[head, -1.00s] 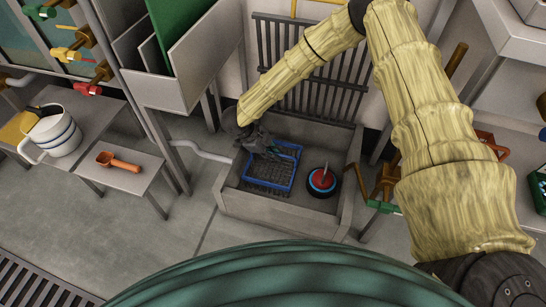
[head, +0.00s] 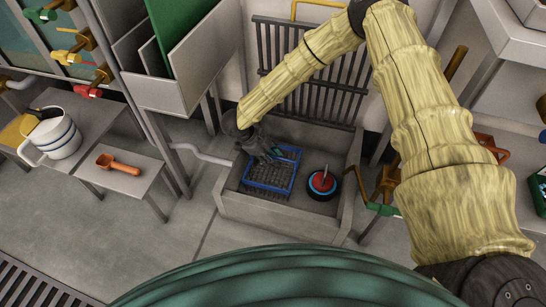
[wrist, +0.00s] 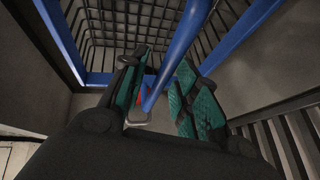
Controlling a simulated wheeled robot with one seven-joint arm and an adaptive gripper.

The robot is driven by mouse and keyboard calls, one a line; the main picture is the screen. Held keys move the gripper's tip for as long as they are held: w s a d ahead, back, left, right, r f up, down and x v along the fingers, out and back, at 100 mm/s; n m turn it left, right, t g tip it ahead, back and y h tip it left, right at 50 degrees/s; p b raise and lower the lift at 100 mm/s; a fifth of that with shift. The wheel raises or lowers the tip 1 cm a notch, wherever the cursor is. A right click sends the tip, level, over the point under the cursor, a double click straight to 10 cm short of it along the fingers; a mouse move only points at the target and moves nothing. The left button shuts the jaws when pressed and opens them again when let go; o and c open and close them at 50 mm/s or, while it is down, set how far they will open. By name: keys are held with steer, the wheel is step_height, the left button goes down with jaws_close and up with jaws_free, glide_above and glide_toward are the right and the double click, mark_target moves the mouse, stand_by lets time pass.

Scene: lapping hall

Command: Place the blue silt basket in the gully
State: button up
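The blue silt basket (head: 269,189), with a dark mesh inside, sits in the pale concrete gully (head: 275,212), towards its left side. My gripper (head: 272,153) is at the back of the basket in the head view, over its rim. In the wrist view, my gripper (wrist: 168,58) has its two teal-padded fingers spread apart. A blue bar of the basket (wrist: 183,45) runs between them, close to the right finger and with a gap to the left one. The basket's underside is hidden, so I cannot tell how it rests.
A dark round object with a red top (head: 322,181) stands in the gully, right of the basket. A dark upright grating (head: 315,85) is behind. A grey bench (head: 130,180) with an orange scoop (head: 119,164) stands left. Floor in front is clear.

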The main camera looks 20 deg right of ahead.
steer(key=p+v, duration=0.3)
steer(key=v, duration=0.4)
steer(key=shift+r+p, duration=0.2)
steer(key=shift+p, duration=0.2)
steer(key=shift+a, duration=0.15)
stand_by(0.6)
